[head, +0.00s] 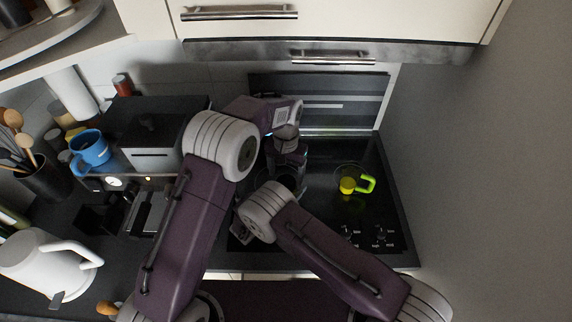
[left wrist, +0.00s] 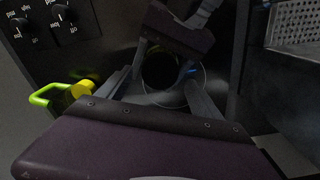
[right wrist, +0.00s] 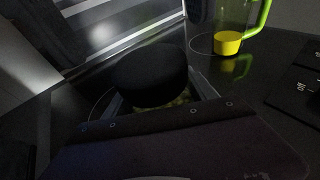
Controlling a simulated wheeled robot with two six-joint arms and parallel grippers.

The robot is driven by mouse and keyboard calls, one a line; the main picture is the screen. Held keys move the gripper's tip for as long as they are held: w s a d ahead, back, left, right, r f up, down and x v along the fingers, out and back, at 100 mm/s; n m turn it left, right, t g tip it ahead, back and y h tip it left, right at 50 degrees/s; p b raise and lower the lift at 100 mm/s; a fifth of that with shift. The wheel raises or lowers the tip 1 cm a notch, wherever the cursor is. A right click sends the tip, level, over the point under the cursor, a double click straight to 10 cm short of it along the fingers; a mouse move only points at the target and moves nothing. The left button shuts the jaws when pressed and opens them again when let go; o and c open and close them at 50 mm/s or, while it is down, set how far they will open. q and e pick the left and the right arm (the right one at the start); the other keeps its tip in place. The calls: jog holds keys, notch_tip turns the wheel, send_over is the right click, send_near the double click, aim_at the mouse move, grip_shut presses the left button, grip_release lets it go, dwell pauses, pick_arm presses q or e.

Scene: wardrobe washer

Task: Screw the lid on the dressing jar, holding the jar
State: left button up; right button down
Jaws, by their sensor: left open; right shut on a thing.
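The dressing jar (right wrist: 168,102) shows in the right wrist view, with greenish contents below a wide black lid (right wrist: 152,72). The lid sits on top of the jar; whether it is tight I cannot tell. My right gripper (right wrist: 160,98) is shut on the jar, below the lid. In the left wrist view, my left gripper (left wrist: 163,75) is open, pointing down, with its fingers either side of the round black lid (left wrist: 160,66). Whether they touch it I cannot tell. In the head view, my left gripper (head: 289,165) is above the hob; the jar is mostly hidden by my arms.
A glass jug with yellow contents and a green handle (head: 349,185) stands on the black hob (head: 383,205), right of my grippers. A toaster (head: 150,208), a blue mug (head: 90,150) and a white kettle (head: 42,262) are on the left. Drawers hang above.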

aim_at(286, 182)
pick_arm(q)
jog(key=shift+f, duration=1.65)
jog(key=c, duration=1.5)
jog(key=o, duration=1.7)
jog(key=shift+c, duration=0.2)
jog(key=shift+r, duration=0.15)
notch_tip(286, 182, up, 7)
jog(key=shift+r, duration=0.15)
